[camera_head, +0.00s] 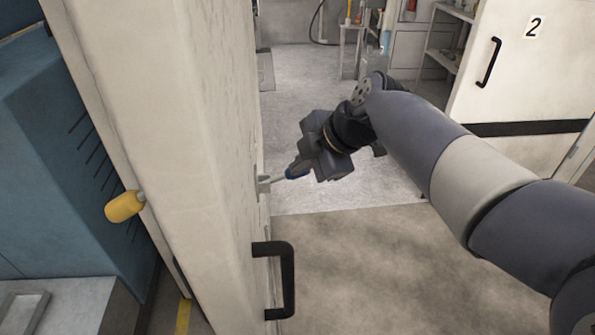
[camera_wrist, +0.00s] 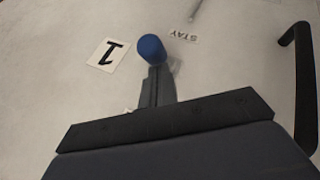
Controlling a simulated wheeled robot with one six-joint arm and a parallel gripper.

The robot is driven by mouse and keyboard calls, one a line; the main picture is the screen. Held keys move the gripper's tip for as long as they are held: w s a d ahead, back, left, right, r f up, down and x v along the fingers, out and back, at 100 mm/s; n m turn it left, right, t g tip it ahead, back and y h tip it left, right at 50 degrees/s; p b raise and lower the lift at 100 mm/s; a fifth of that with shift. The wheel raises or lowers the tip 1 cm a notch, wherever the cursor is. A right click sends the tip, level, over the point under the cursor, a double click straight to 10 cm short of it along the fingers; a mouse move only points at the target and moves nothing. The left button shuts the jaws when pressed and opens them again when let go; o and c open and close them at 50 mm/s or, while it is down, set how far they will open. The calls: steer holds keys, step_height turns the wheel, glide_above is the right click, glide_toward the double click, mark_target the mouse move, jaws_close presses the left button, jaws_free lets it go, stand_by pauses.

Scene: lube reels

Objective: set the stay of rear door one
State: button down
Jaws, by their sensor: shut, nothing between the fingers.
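Rear door one is the pale door (camera_head: 195,130) standing nearly edge-on at the left in the head view; its face, with a "1" label (camera_wrist: 108,54) and a "STAY" label (camera_wrist: 183,35), fills the wrist view. The stay's blue knob (camera_head: 293,173) sits on a short metal bar at the door face. In the wrist view the blue knob (camera_wrist: 151,48) is just beyond the fingertips. My gripper (camera_head: 305,168) is shut and empty, close to the knob; I cannot tell whether they touch. A thin metal rod (camera_wrist: 195,9) shows at the wrist view's top edge.
The door's black handle (camera_head: 287,280) projects below the stay; it is at the right in the wrist view (camera_wrist: 304,85). Door two (camera_head: 525,75) is at the right. A yellow knob (camera_head: 123,206) is beyond door one. Floor between the doors is clear.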

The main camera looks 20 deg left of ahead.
step_height(320, 180, down, 6)
steer(key=w+d+m+g+y+b, duration=0.1)
steer(key=y+b, duration=0.6)
steer(key=b, duration=1.2)
steer(key=shift+d+m+g, duration=0.4)
steer(key=shift+d+g, duration=0.15)
steer(key=shift+g, duration=0.15)
steer(key=shift+w+r, duration=0.1)
steer(key=shift+r, duration=0.75)
